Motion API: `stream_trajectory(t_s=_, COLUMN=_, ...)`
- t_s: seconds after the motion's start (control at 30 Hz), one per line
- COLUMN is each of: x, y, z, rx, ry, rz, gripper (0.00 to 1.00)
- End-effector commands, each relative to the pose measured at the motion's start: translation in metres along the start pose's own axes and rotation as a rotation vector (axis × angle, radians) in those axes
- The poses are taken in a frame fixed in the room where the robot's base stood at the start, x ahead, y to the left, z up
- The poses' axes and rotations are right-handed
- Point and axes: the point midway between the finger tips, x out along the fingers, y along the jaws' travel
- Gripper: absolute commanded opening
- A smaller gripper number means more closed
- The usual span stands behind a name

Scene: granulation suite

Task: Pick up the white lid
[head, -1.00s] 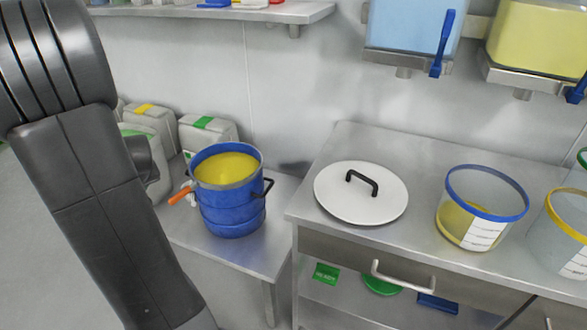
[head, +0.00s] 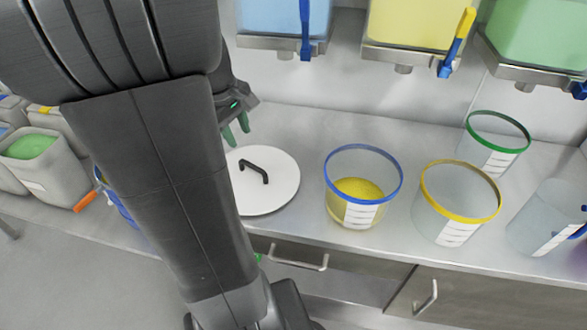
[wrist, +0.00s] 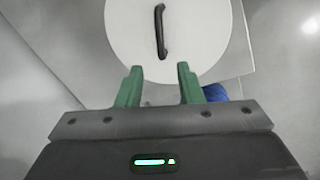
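The white lid (head: 272,193) lies flat on the steel counter, its left part hidden behind my arm in the head view. Its black bar handle (head: 254,168) stands up from the middle. In the wrist view the lid (wrist: 199,45) is ahead of the fingers, with the handle (wrist: 160,32) running lengthwise between the lines of the two fingertips. My gripper (wrist: 160,70) is open and empty, its green fingers apart. In the head view my gripper (head: 236,136) is at the lid's back left edge, apart from the handle.
A blue-rimmed clear bucket (head: 338,193) with yellow powder stands right of the lid. A yellow-rimmed bucket (head: 428,218) and a green-rimmed bucket (head: 510,150) stand farther right. Blue, yellow and green hoppers (head: 405,25) hang above the counter. A blue pot (head: 120,205) is partly behind my arm.

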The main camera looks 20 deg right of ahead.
Motion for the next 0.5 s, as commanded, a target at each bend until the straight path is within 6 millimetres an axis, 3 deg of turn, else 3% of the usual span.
stream_trajectory(t_s=0.3, x=0.057, y=-0.001, z=0.001, rx=0.001, ry=-0.004, rz=-0.004, gripper=0.34)
stream_trajectory(t_s=0.5, x=0.082, y=0.0, z=0.0, rx=0.001, ry=-0.001, rz=-0.002, gripper=0.34)
